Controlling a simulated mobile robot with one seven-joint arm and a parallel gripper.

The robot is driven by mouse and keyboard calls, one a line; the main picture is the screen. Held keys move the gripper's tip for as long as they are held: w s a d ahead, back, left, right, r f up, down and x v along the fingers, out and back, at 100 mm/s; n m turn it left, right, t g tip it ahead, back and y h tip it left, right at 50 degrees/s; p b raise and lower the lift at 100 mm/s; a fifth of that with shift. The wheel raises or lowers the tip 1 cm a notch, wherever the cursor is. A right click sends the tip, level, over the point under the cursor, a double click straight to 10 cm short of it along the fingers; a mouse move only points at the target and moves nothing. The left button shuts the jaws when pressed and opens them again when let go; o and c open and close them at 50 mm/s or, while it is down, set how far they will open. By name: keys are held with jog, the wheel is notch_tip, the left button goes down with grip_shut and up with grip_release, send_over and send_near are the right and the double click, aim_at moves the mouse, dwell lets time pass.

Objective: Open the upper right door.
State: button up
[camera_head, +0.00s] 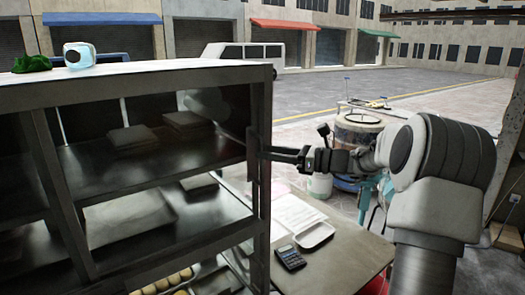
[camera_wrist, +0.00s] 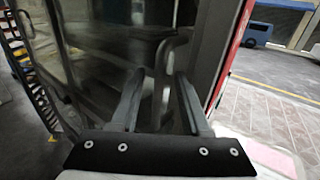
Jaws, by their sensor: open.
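The cabinet (camera_head: 150,77) stands at the left in the head view, with a dark frame and shelves behind glass. Its upper right door (camera_head: 205,105) looks flush with the frame, though the clear glass makes this hard to judge. A dark upright handle (camera_head: 252,155) is at the door's right edge. My gripper (camera_head: 268,153) reaches in from the right, with its fingertips at this handle. In the wrist view my gripper (camera_wrist: 158,95) has its fingers apart, and the curved handle (camera_wrist: 164,68) shows between or just beyond them. Contact cannot be told.
A table (camera_head: 345,262) with a calculator (camera_head: 290,257), papers and a white tray (camera_head: 315,235) stands below my arm. A barrel (camera_head: 357,133) stands behind it. A green cloth (camera_head: 31,63) and a small white item (camera_head: 79,55) lie on the cabinet top.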

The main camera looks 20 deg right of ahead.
jog(key=shift+x, duration=1.05)
grip_shut()
dwell(0.7)
